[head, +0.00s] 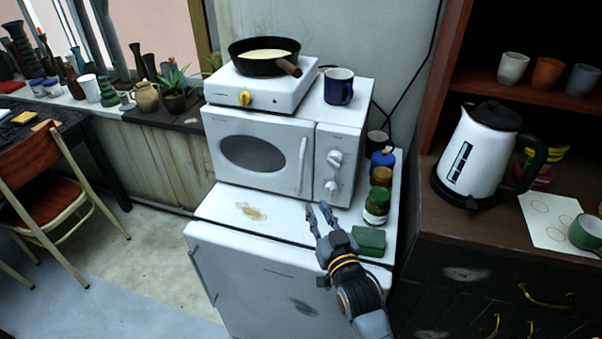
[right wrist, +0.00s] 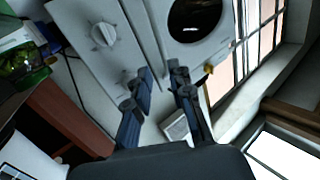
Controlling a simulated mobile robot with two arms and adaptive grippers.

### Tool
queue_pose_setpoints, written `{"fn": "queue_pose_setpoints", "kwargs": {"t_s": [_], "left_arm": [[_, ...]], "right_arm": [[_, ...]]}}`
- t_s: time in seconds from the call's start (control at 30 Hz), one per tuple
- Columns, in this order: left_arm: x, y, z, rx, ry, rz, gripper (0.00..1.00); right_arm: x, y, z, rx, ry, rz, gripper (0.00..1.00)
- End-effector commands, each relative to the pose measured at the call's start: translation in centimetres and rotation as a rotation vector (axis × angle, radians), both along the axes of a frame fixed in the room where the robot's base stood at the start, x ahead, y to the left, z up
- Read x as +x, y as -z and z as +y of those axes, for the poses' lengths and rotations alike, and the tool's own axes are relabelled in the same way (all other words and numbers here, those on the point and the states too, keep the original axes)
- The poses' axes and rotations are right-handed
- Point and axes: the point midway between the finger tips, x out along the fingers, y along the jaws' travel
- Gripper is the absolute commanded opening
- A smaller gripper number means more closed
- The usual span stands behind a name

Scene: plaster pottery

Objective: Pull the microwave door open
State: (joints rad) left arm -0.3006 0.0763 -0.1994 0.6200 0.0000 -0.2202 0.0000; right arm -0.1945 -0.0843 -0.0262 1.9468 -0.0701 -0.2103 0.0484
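The white microwave (head: 312,128) stands on a low white fridge (head: 262,285). Its door (head: 225,125) looks shut, with a dark oval window and an upright white handle (head: 302,166) at its right edge. My right gripper (head: 318,211) is in front of the microwave, just below and right of the handle's lower end. Its two fingers are apart with nothing between them. In the right wrist view the open fingers (right wrist: 160,82) point at the microwave front, with a knob (right wrist: 103,34) and the oval window (right wrist: 194,16) beyond. My left gripper is out of view.
A hot plate (head: 290,95) with a frying pan (head: 264,57) and a blue mug (head: 339,86) stand on the microwave. Jars (head: 376,206) and a green block (head: 369,241) stand right of my gripper. A kettle (head: 478,155) stands further right. The fridge top before the door is clear.

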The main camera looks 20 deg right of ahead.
Motion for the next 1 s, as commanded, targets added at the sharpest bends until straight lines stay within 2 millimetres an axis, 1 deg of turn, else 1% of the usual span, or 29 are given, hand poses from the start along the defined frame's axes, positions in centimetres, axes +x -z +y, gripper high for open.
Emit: {"fn": "queue_pose_setpoints", "kwargs": {"t_s": [0.07,0.17,0.27,0.5,0.7,0.83,1.0], "left_arm": [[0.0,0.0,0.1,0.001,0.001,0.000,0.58],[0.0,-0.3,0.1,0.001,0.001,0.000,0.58],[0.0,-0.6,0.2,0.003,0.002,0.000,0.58],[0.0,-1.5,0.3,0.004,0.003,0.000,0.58],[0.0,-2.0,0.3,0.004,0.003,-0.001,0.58],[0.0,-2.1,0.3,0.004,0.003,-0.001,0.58],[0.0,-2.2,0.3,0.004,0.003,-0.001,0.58]], "right_arm": [[0.5,-0.6,0.0,0.003,0.003,-0.026,0.21],[1.3,-0.8,0.0,0.004,0.003,-0.033,0.21],[2.8,-0.9,0.0,0.003,0.003,-0.033,0.21],[7.7,-0.9,-0.1,0.003,0.004,-0.030,0.21],[11.3,-0.9,-0.1,0.004,0.003,-0.030,0.21],[12.9,-0.7,-0.1,0.004,0.003,-0.028,0.21],[13.9,-0.7,-0.1,0.004,0.004,-0.029,0.21]]}}
